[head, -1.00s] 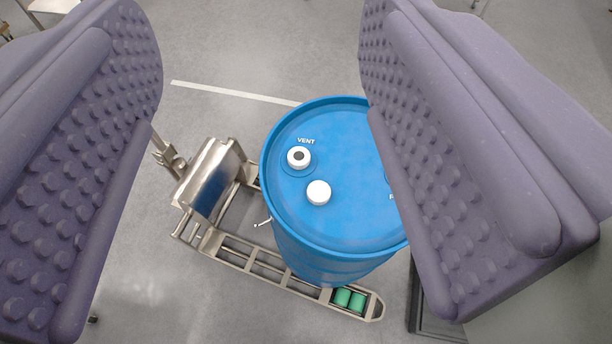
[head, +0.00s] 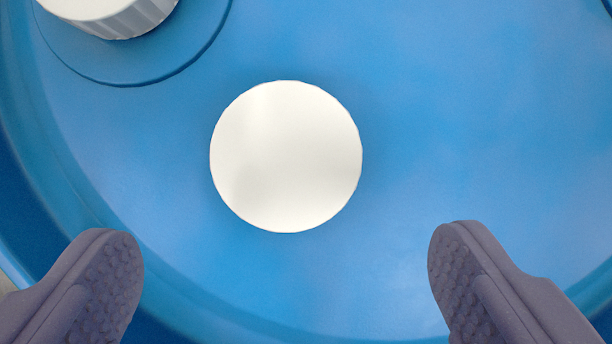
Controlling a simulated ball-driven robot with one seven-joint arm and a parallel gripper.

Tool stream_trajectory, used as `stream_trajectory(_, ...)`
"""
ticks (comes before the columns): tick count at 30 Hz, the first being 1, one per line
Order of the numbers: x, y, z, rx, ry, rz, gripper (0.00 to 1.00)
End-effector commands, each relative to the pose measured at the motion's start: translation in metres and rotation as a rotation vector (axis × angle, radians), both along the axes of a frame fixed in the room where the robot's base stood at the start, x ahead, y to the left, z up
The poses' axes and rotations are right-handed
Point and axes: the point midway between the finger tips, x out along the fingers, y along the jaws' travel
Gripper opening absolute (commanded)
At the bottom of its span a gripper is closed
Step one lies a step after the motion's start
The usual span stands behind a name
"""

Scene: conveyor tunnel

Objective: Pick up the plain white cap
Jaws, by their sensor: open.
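The plain white cap (head: 286,157) is a smooth white disc lying on the blue drum's top (head: 420,120), near the middle of the view. My gripper (head: 286,262) is open, with one purple studded finger at the lower left and the other at the lower right. The fingers are wide apart and nothing is between their tips. The cap lies a little above the line between the tips in the picture and is not touched. The height of the fingers over the drum top is hard to tell.
A second white cap with ribbed sides (head: 115,18) sits in a round recess at the upper left, cut off by the picture's edge. The drum's raised rim (head: 40,175) curves along the left and bottom. The drum top right of the plain cap is clear.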

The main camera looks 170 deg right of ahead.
Motion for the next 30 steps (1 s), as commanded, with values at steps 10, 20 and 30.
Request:
stream_trajectory(10,0.026,-0.005,-0.050,0.001,-0.001,-0.001,0.98)
stream_trajectory(20,0.030,-0.005,-0.054,0.000,-0.003,0.000,0.96)
stream_trajectory(30,0.030,-0.005,-0.054,0.000,-0.003,0.000,0.40)
